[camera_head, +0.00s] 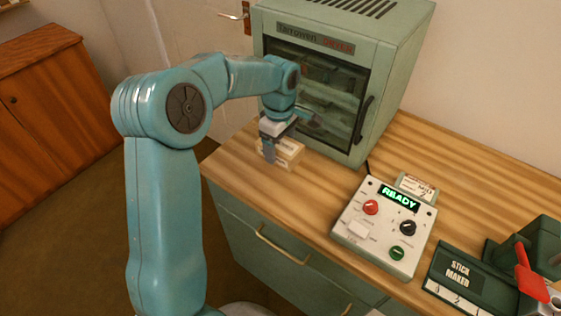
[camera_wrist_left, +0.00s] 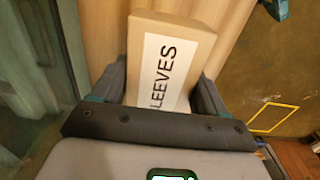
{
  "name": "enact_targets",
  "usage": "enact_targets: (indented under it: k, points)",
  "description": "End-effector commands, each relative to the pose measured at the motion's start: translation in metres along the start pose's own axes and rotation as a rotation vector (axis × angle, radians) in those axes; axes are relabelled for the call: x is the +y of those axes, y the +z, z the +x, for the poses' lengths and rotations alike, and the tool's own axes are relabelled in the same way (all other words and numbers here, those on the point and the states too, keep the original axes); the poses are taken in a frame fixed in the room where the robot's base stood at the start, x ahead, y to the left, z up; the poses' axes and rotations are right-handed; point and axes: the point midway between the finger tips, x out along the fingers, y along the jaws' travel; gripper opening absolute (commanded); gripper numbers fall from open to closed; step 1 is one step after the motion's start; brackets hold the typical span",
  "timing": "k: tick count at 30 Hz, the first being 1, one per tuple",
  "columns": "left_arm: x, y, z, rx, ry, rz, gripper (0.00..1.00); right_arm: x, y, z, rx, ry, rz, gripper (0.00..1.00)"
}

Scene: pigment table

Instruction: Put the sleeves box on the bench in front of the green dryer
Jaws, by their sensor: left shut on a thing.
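The sleeves box (camera_head: 286,157) is a small tan box on or just above the wooden bench (camera_head: 232,157), in front of the green dryer (camera_head: 329,38). In the left wrist view the box (camera_wrist_left: 175,62) shows a white label reading SLEEVES, partly cut off by the gripper. My left gripper (camera_head: 284,150) reaches down from above and is shut on the box, with a finger on each side in the wrist view. I cannot tell whether the box touches the bench. My right gripper is not in view.
A control box (camera_head: 384,226) with a READY display stands right of the sleeves box. A dark green stick maker (camera_head: 470,279) is at the far right. The bench's left edge is close to the box. A wooden cabinet (camera_head: 48,100) stands at the left.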

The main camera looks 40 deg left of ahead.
Motion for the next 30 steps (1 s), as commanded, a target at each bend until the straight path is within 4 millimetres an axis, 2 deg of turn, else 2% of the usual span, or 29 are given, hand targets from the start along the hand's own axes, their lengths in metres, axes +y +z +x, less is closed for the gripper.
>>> enact_targets:
  k: [1, 7, 13, 26, 27, 29, 30]
  points:
    - [0.0, 0.0, 0.009, -0.001, -0.002, -0.001, 0.39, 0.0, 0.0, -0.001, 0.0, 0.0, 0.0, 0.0]
    - [0.002, 0.0, 0.029, 0.0, 0.0, 0.0, 0.39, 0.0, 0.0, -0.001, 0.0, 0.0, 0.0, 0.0]
    - [0.003, 0.001, 0.061, 0.0, -0.002, 0.001, 0.39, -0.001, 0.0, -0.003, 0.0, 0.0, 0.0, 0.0]
    - [0.004, 0.001, 0.071, 0.0, 0.002, 0.001, 0.39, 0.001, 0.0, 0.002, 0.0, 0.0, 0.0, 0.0]
    - [0.004, 0.001, 0.071, 0.0, 0.001, 0.001, 0.77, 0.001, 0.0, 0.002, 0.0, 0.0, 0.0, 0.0]
    - [0.004, 0.001, 0.07, 0.0, 0.001, 0.001, 0.96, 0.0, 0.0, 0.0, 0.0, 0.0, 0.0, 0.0]
    - [0.004, 0.001, 0.07, 0.0, 0.001, 0.001, 0.99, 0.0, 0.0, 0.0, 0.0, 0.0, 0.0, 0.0]
